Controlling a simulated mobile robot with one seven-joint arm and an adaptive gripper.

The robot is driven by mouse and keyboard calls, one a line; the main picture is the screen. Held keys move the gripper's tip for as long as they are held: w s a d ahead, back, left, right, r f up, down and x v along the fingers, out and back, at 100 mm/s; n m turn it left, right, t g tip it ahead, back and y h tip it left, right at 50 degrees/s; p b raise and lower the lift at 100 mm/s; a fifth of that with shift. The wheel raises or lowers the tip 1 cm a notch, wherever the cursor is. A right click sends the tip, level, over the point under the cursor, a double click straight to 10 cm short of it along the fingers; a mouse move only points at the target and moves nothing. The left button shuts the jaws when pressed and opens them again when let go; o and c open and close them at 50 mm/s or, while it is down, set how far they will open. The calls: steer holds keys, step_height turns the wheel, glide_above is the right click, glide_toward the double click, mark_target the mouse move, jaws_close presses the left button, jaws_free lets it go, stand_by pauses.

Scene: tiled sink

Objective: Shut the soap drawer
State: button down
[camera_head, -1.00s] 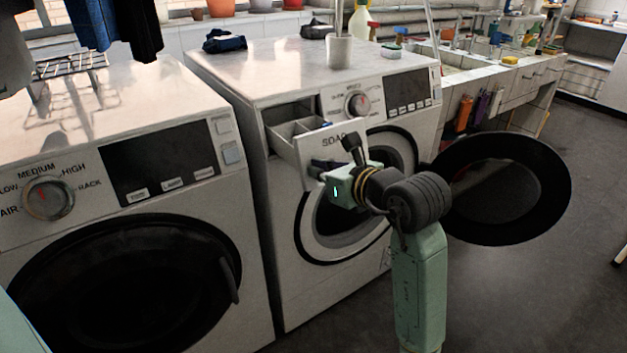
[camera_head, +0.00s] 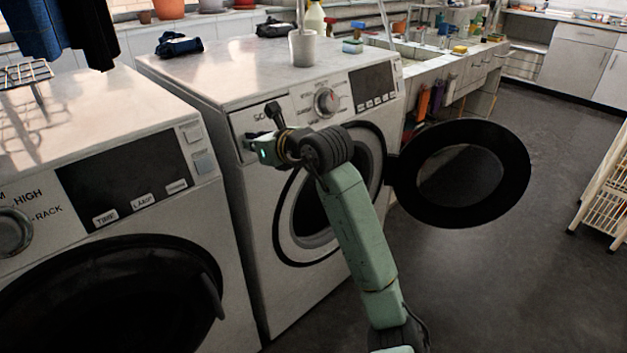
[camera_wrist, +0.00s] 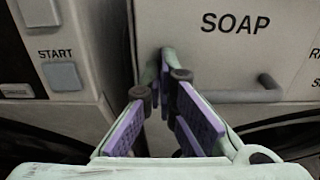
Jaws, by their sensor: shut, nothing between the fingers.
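The soap drawer (camera_head: 250,119) is at the upper left of the right-hand washing machine's front. Its face looks flush or nearly flush with the machine in the head view, and no open tray shows. In the wrist view the drawer front (camera_wrist: 225,55) carries the word SOAP and a grey bar handle (camera_wrist: 235,95). My gripper (camera_wrist: 166,68) is shut and empty, its purple-padded fingers pointing at the drawer front left of the handle. The tips are at or very close to the face; I cannot tell if they touch. In the head view my wrist hides part of the drawer.
The right-hand machine's round door (camera_head: 512,175) stands wide open to the right of my arm. A second machine (camera_head: 120,215) stands close on the left. A white cup (camera_head: 302,48) is on the machine top.

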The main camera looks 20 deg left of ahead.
steer(key=shift+w+a, duration=0.2)
steer(key=shift+a, duration=0.3)
steer(key=shift+r, duration=0.1)
